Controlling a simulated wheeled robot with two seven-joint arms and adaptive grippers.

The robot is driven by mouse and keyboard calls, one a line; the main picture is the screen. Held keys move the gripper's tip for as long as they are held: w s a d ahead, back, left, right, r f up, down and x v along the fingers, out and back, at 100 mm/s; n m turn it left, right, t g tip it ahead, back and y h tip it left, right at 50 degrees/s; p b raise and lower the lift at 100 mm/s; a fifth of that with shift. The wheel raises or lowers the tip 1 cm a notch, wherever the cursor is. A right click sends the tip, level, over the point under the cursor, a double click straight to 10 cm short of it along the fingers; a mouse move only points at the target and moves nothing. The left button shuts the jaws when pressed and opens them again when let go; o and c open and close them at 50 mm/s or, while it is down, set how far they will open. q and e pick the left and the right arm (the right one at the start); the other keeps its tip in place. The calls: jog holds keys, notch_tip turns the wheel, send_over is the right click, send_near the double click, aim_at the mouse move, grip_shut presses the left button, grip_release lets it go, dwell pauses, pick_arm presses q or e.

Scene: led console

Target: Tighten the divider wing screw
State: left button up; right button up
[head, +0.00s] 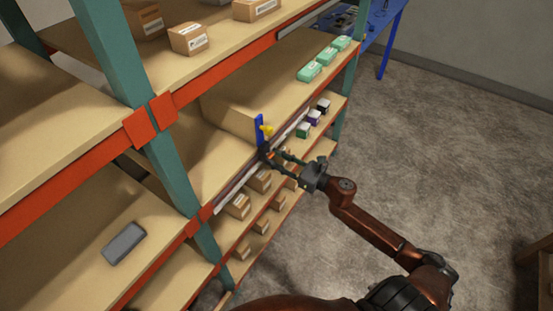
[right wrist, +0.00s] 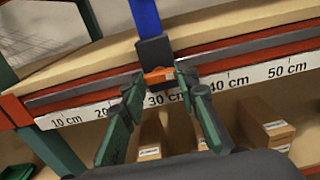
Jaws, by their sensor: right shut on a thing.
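In the right wrist view the divider (right wrist: 145,18) rises from a black clamp (right wrist: 155,50) on the shelf rail. The orange wing screw (right wrist: 158,75) sits at the clamp's lower front, close to the 30 cm mark. My right gripper (head: 272,157) reaches the clamp from the front. My left gripper is out of view.
A centimetre scale (right wrist: 165,98) runs along the shelf edge. Small cartons (head: 238,206) stand on the shelf below. Green boxes (head: 310,71) stand at the far end of the divider's shelf. A grey flat object (head: 124,244) lies on a lower left shelf. The floor at right is mostly clear.

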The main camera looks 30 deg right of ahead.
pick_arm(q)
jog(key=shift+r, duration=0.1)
pick_arm(e)
jog(key=m+p, duration=0.2)
jog(key=m, duration=0.1)
jog(key=shift+r, duration=0.15)
jog(key=m+p, duration=0.2)
jog(key=m, duration=0.1)
jog(key=m+p, duration=0.4)
jog(key=m, duration=0.2)
jog(key=m+p, duration=0.4)
jog(key=m, duration=0.3)
jog(key=m+p, duration=0.3)
jog(key=m, duration=0.1)
jog(key=shift+f, duration=0.2)
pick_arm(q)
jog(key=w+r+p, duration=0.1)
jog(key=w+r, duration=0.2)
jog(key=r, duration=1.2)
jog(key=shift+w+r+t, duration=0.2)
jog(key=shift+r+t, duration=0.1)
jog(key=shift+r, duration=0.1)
pick_arm(e)
jog(key=shift+f+m, duration=0.1)
jog(key=shift+m, duration=1)
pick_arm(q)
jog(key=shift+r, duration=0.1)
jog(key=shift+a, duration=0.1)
pick_arm(e)
jog(key=shift+f, duration=0.1)
